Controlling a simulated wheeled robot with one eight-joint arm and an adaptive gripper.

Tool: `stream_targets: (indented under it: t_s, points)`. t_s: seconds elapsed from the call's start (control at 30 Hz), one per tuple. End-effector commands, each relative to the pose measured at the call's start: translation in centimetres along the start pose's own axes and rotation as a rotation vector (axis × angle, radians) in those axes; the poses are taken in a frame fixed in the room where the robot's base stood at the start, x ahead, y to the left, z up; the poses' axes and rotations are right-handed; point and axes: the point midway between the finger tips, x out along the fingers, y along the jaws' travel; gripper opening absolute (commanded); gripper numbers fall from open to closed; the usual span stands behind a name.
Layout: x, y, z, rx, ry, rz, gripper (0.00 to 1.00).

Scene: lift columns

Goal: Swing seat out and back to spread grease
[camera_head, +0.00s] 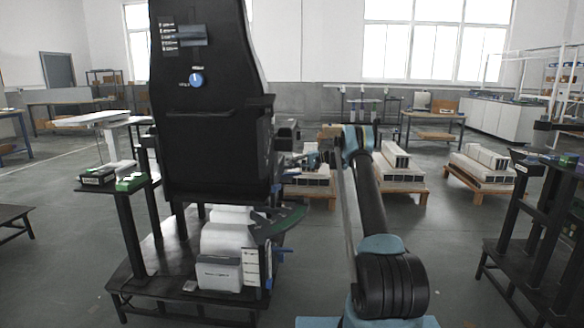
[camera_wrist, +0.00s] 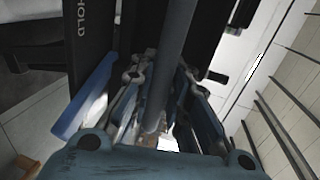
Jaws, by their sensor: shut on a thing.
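The seat (camera_head: 205,110) is a tall black body seen from behind in the head view, upright on its stand at left. A blue knob (camera_head: 196,79) and small labels are on its back. My gripper (camera_wrist: 160,105) is shut on a grey round bar (camera_wrist: 172,60) that runs between its fingers in the wrist view. In the head view my gripper (camera_head: 312,158) is small and partly hidden at the seat's right side. A green-and-dark curved scale (camera_head: 284,222) lies below the seat. Grease cannot be made out.
A dark panel lettered HOLD (camera_wrist: 85,30) and a blue strip (camera_wrist: 85,105) are close to my gripper. A black stand base (camera_head: 150,280) carries a white box (camera_head: 219,273). Pallets with white blocks (camera_head: 398,170) stand behind. Another black stand (camera_head: 535,215) is at right.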

Motion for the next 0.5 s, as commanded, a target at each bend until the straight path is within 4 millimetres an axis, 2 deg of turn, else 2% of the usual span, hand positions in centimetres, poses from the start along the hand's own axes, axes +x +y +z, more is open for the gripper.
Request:
stream_targets:
  t_s: [0.2,0.23,0.3,0.5]
  points:
    - [-0.38,0.12,-0.4,0.0,0.013,0.001,0.0]
    - [-0.4,0.12,-0.41,0.0,0.013,0.001,0.19]
    - [-0.39,0.1,-0.38,0.0,0.013,0.001,0.34]
    - [-0.3,-0.01,-0.23,0.0,0.009,0.0,0.36]
